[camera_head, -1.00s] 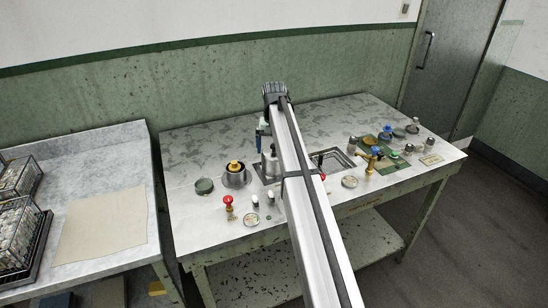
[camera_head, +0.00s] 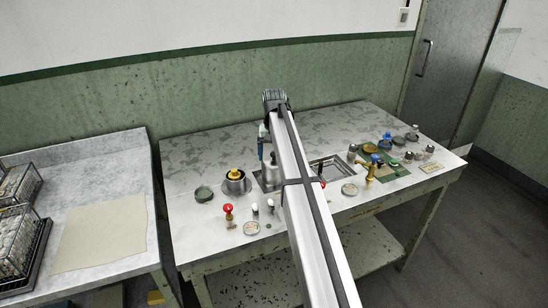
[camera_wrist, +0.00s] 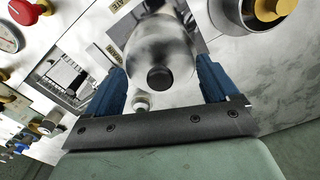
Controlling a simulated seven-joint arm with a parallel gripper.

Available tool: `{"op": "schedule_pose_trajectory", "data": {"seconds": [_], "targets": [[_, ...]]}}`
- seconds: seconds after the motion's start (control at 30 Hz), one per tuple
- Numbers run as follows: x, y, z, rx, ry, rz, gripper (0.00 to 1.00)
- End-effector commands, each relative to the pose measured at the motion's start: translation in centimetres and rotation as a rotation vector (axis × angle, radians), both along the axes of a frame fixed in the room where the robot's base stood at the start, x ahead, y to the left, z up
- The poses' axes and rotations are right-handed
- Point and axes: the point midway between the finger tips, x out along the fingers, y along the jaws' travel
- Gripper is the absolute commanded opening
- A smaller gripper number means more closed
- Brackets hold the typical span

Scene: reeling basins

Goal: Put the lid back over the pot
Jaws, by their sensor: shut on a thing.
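My gripper (camera_wrist: 161,66) is shut on a shiny metal, rounded piece with a black knob, which I take to be the lid (camera_wrist: 160,45). The blue fingers stand on both sides of it in the wrist view. In the head view the lid (camera_head: 270,163) hangs below my gripper (camera_head: 264,140), partly hidden by my arm. A round metal vessel, likely the pot (camera_head: 244,187), stands just left of the lid, with a yellow-topped piece in its middle. The vessel also shows at the top right of the wrist view (camera_wrist: 233,14). The lid is apart from it, to the side.
A sunken basin (camera_head: 333,168) lies right of my arm. A brass tap (camera_head: 370,172) and several small jars crowd the right. The back of the table is mostly clear.

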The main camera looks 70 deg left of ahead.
Motion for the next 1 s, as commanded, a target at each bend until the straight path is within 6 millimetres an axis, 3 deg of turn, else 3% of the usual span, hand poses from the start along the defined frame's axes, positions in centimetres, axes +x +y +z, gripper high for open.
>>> {"op": "schedule_pose_trajectory", "data": {"seconds": [0.03,0.07,0.23,0.57,0.73,1.0], "targets": [[0.0,0.0,0.2,-0.001,0.0,0.0,0.35],[0.0,0.0,0.4,-0.001,0.0,0.0,0.17],[0.0,0.1,2.6,0.0,0.0,0.0,0.0],[-0.3,0.2,8.3,0.0,0.0,0.004,0.0],[-3.5,0.8,9.7,0.001,0.0,0.036,0.0],[-11.6,1.5,10.3,0.008,0.001,0.118,0.0]]}}
